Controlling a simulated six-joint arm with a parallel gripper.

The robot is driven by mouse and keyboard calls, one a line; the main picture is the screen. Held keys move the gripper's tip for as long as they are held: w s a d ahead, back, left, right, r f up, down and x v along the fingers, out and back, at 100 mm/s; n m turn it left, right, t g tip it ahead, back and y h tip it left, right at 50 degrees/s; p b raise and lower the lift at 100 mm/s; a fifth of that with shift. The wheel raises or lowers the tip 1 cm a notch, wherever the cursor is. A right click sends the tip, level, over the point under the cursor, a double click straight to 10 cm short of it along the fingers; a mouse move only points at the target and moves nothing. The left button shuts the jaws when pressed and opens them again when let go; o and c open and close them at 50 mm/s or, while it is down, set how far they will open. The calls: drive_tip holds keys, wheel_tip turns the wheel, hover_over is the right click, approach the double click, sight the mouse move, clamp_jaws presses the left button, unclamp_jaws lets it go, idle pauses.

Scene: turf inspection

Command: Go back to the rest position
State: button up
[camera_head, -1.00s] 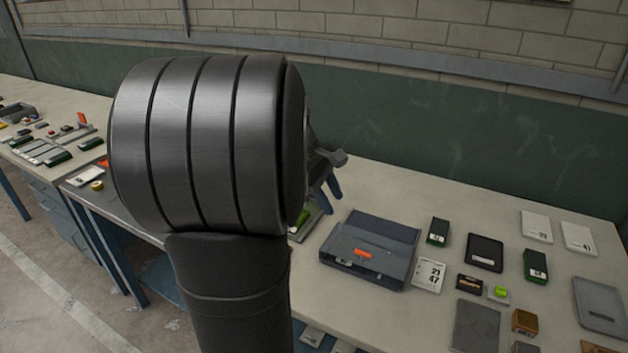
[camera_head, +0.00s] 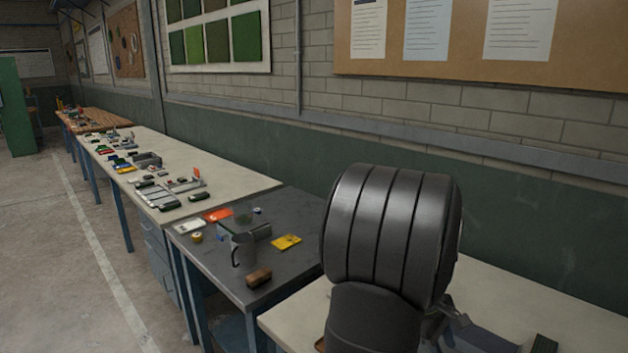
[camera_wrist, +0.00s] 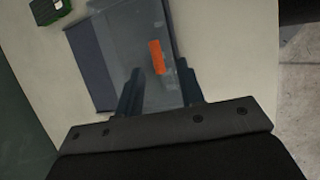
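In the wrist view my gripper (camera_wrist: 160,92) has its two dark fingers spread apart, with nothing seen held between them. In the head view the thick black round joint of my arm stands at lower right. Only a bit of my gripper (camera_head: 458,322) shows behind it; the fingertips are hard to make out there. Part of the grey case (camera_head: 485,343) shows at the bottom edge beside it.
A dark bench (camera_head: 215,268) at centre holds a grey jug (camera_head: 243,250), a brown block (camera_head: 258,278) and a yellow card (camera_head: 286,242). Longer pale benches with small items run left along the wall. A green-and-black box (camera_wrist: 47,10) lies near the case. Open floor (camera_head: 70,270) is at left.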

drive_tip(key=shift+x, duration=1.55)
drive_tip(key=shift+w, duration=0.1)
drive_tip(key=o, duration=1)
drive_tip(key=shift+w, duration=0.1)
drive_tip(key=o, duration=0.4)
drive_tip(key=w+a+r+t, duration=0.1)
drive_tip(key=w+a+r, duration=0.1)
drive_tip(key=w+a, duration=0.1)
drive_tip(key=w+a+r+t, duration=0.1)
drive_tip(key=w+a+r, duration=0.2)
drive_tip(key=w, duration=0.2)
drive_tip(key=w+a+r+t+y, duration=0.1)
drive_tip(key=w+a+r, duration=0.1)
drive_tip(key=w+a, duration=0.2)
drive_tip(key=shift+w+r, duration=0.25)
drive_tip(key=shift+w, duration=0.05)
drive_tip(key=shift+o, duration=0.2)
drive_tip(key=w+a+r+t+y, duration=0.1)
drive_tip(key=w+a+r+t, duration=0.1)
drive_tip(key=w+a+r, duration=0.35)
drive_tip(key=w+a+r+t+y, duration=0.1)
drive_tip(key=w+a+r, duration=0.2)
drive_tip(key=a, duration=0.6)
drive_tip(key=x, duration=0.9)
drive_tip(key=shift+w+n, duration=0.25)
drive_tip(key=shift+n, duration=0.15)
drive_tip(key=shift+d+f, duration=0.1)
drive_tip(key=shift+d, duration=0.05)
